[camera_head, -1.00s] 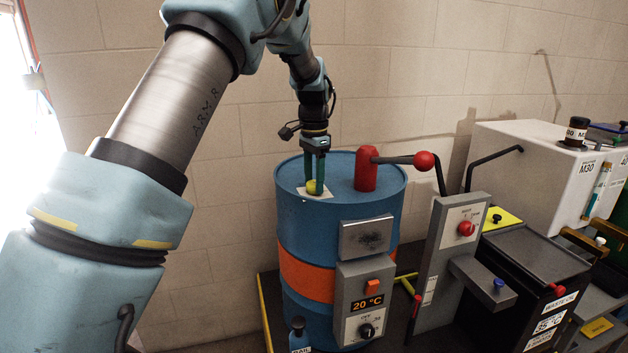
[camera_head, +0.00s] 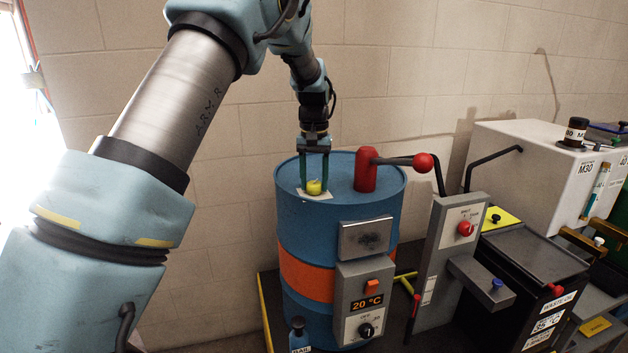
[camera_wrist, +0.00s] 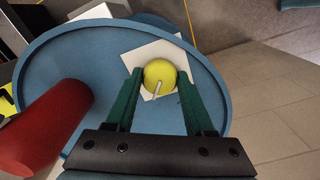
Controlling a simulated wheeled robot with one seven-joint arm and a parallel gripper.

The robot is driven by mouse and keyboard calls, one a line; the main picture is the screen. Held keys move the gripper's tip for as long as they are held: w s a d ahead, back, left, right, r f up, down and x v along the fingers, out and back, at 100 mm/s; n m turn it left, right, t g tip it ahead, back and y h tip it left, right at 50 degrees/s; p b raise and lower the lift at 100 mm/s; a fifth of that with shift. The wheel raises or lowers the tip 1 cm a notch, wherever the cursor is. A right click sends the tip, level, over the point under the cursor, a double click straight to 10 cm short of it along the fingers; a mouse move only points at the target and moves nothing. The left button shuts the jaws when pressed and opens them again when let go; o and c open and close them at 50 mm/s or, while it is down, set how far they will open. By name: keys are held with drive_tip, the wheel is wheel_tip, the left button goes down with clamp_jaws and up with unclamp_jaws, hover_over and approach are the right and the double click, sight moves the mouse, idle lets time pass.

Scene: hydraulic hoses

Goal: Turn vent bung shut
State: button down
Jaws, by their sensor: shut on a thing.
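The vent bung (camera_head: 314,187) is a round yellow knob on a white square plate (camera_wrist: 140,57) on top of the blue drum. It also shows in the wrist view (camera_wrist: 158,73), with a pale pointer line running from its middle towards the lower left. My gripper (camera_head: 314,184) points straight down over it. Its two green fingers (camera_wrist: 159,84) stand one on each side of the bung and are shut on it. The bung sits at the plate, and writing on the plate cannot be made out.
A red post (camera_head: 366,170) with a lever and red ball stands on the drum (camera_head: 290,225), right of my gripper; it shows large at left in the wrist view (camera_wrist: 45,120). A grey control box (camera_head: 365,275) reads 20 °C. A grey panel and black waste-oil tank stand further right.

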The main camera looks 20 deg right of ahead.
sight(314, 183)
drive_tip(key=n, duration=0.4)
drive_tip(key=shift+r, duration=0.1)
drive_tip(key=shift+n+p, duration=0.45)
drive_tip(key=shift+n, duration=1.35)
drive_tip(key=shift+c, duration=1.3)
unclamp_jaws()
wheel_tip(314, 183, up, 11)
drive_tip(key=b, duration=0.3)
